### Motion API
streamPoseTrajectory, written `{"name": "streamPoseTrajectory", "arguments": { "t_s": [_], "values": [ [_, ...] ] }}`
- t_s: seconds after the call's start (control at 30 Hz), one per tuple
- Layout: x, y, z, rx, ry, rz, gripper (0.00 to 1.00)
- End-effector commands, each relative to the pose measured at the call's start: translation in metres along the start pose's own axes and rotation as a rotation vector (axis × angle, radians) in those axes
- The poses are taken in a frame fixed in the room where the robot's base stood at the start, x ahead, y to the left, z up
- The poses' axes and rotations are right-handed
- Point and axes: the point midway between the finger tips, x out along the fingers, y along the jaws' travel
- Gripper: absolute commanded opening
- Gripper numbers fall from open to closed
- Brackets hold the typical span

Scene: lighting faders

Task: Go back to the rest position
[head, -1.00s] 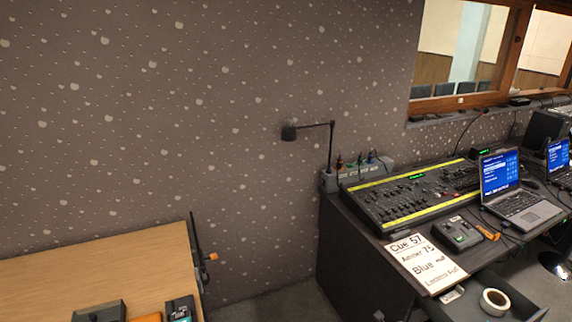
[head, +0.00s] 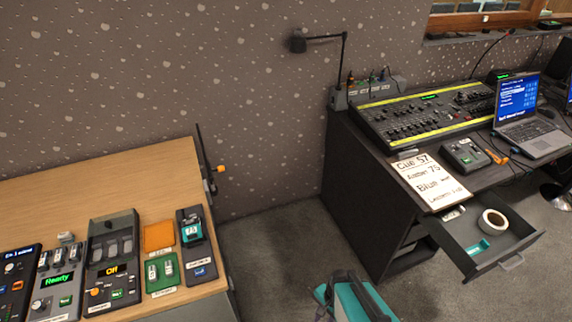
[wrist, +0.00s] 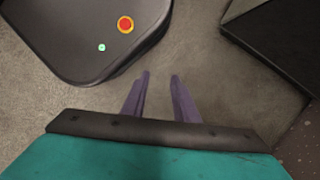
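My gripper (wrist: 160,74) shows in the wrist view with two purple fingers spread apart and nothing between them. Grey floor lies below the fingers. In the head view, the teal and dark end of my arm is at the bottom, right of centre, above the floor between the two desks. It touches neither desk there.
A wooden desk (head: 100,195) with several small control boxes is at the left. A dark desk (head: 350,180) holds a fader console (head: 425,117), a cue sheet (head: 428,181) and a laptop (head: 530,120). Its open drawer (head: 500,247) juts out, holding a tape roll (head: 493,222). Floor (head: 270,240) is clear between desks.

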Motion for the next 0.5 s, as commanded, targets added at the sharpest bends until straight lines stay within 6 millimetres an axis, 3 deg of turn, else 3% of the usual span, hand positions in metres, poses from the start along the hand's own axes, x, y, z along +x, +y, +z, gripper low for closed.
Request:
{"name": "streamPoseTrajectory", "arguments": {
  "t_s": [0.2, 0.5],
  "values": [
    [-0.002, 0.042, 0.012, -0.319, -0.070, 0.155, 0.27],
    [-0.012, 0.080, 0.024, -0.688, -0.203, 0.277, 0.27]
  ]
}}
